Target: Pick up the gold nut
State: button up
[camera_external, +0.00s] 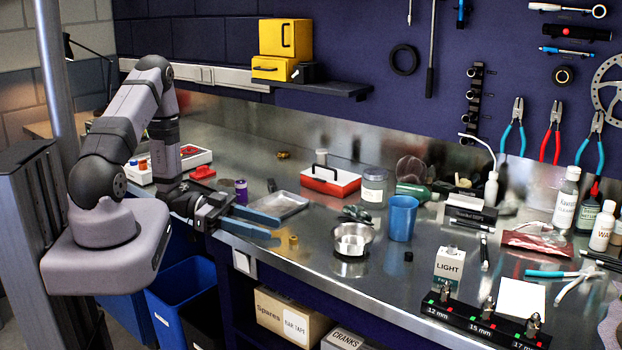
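A small gold nut (292,241) lies on the metal bench top near its front edge, left of the silver bowl. My gripper (275,229) is low over the bench, reaching in from the left. Its two long blue-grey fingers are apart, with nothing visible between them. The nut is just to the right of the fingertips, and a small gap shows between them in the picture. The exact height of the fingers above the bench is hard to tell.
A silver bowl (353,238) and a blue cup (402,218) stand right of the nut. A shallow metal tray (291,203) lies behind the fingers. A red toolbox (330,181) is farther back. The bench's front edge is close, with blue bins (187,290) below.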

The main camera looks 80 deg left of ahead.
aim_at(293, 237)
jog(key=p+x, duration=0.2)
jog(key=x, duration=0.1)
jog(key=shift+w+d+f, duration=0.1)
jog(key=shift+w+d, duration=0.05)
jog(key=shift+d, duration=0.1)
jog(key=shift+x, duration=0.8)
jog(key=shift+f, duration=0.15)
jog(key=shift+c, duration=0.6)
grip_shut()
